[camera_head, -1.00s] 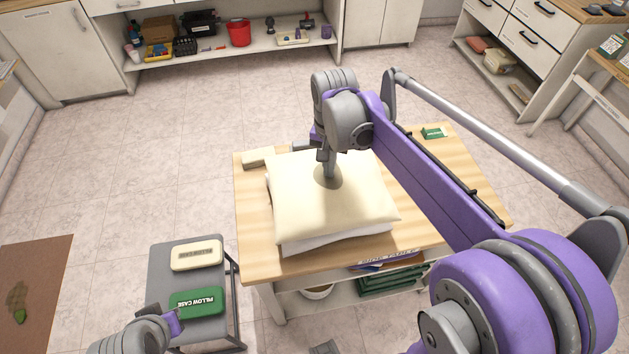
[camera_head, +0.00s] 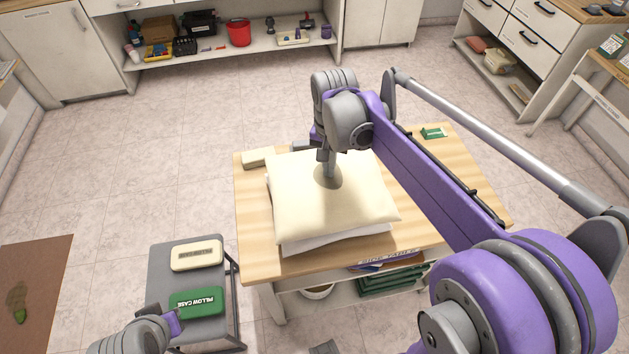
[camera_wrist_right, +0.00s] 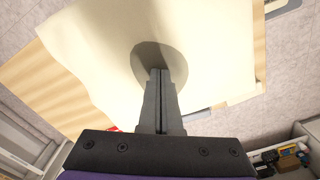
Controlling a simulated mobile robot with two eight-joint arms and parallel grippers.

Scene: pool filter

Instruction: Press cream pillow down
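The cream pillow (camera_head: 322,205) lies flat on a white layer (camera_head: 335,239) on the wooden table (camera_head: 258,245). My right gripper (camera_head: 328,178) points straight down on the upper middle of the pillow. A round dark patch surrounds its tips. In the right wrist view the cream pillow (camera_wrist_right: 100,55) fills much of the picture. There my right gripper's fingers (camera_wrist_right: 159,75) are together, with nothing seen between them, and their tips meet the dark patch. My left gripper (camera_head: 172,322) shows only in part at the lower left, away from the pillow; its fingers are not clear.
A small beige block (camera_head: 258,158) lies at the table's back left corner and a green box (camera_head: 434,132) at its back right. A grey stand (camera_head: 165,267) at the left holds a cream case (camera_head: 197,255) and a green "PILLOW CASE" box (camera_head: 198,302).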

